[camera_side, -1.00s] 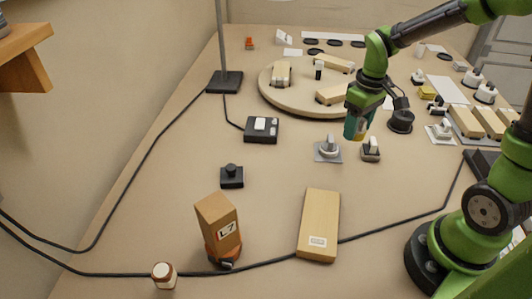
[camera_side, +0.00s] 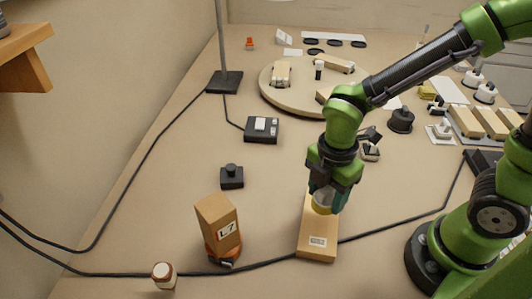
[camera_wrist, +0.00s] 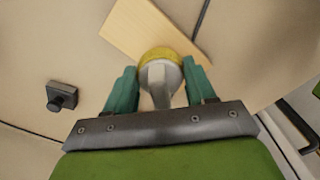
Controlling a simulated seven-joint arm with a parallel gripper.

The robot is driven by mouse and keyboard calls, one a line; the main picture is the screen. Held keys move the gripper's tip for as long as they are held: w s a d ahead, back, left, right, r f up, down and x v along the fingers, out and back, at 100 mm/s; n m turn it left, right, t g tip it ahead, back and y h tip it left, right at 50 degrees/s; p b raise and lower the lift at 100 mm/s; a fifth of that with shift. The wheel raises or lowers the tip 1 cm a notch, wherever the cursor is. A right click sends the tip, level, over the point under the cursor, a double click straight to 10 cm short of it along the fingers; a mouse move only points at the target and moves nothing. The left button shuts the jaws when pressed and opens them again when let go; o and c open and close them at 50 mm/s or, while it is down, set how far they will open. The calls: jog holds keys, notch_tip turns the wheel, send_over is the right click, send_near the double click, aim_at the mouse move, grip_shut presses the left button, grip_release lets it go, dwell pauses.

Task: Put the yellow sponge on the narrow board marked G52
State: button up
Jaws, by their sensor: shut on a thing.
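My gripper (camera_side: 326,200) is shut on the yellow sponge (camera_side: 322,208), a round yellow pad with a pale grip. In the wrist view the sponge (camera_wrist: 160,54) sits between the green fingers of my gripper (camera_wrist: 160,88), its yellow face pointing away from me. The narrow wooden board (camera_side: 318,228) lies flat below, with a white label too small to read. It also shows in the wrist view (camera_wrist: 140,28). The sponge is over the board's far end; I cannot tell whether it touches. My gripper hides part of that end.
A tall wooden block marked L7 (camera_side: 218,222) stands left of the board. A black cable (camera_side: 270,264) runs by the board's near end. A round turntable (camera_side: 275,97) with blocks stands behind.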

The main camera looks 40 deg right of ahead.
aim_at(321, 218)
jog(key=shift+f, duration=2.45)
jog(key=shift+f, duration=0.1)
jog(key=o, duration=1)
